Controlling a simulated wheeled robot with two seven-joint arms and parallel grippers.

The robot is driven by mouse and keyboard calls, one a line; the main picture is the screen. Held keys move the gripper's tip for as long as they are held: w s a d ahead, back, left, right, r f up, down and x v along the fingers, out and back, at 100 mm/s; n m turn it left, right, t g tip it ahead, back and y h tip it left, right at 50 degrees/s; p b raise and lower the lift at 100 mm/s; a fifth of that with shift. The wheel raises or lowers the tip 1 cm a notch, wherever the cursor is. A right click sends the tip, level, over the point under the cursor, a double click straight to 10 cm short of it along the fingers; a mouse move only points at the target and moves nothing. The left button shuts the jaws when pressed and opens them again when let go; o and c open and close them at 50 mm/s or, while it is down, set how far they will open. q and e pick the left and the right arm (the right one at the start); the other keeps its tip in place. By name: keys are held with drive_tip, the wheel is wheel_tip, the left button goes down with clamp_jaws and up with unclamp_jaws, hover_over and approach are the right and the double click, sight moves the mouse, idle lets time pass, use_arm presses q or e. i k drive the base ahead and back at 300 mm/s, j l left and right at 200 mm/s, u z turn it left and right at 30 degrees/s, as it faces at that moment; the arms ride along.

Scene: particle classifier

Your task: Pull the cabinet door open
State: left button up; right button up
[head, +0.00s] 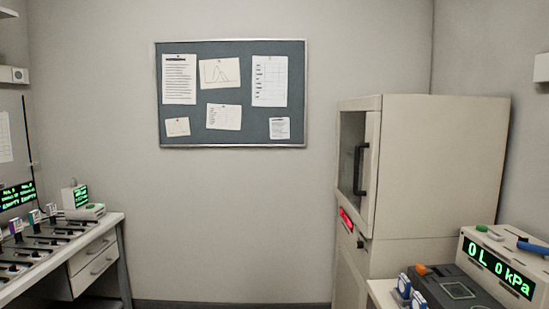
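A tall beige cabinet (440,165) stands at the right in the head view, against the back wall. Its upper door (372,165) has a dark glass pane and faces left. A black vertical bar handle (360,169) is on this door. The door looks closed, though its edge is seen at a steep angle. Neither of my grippers shows in this view.
A bench (88,243) with drawers and several small devices stands at the left. At the lower right, a table holds a pump-like box with a green display (497,267) and a dark grey device (452,289). The floor between them looks clear. A pinboard (230,138) hangs behind.

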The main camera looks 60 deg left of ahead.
sight(364, 218)
drive_tip(key=u, duration=1.3)
drive_tip(key=i, duration=0.1)
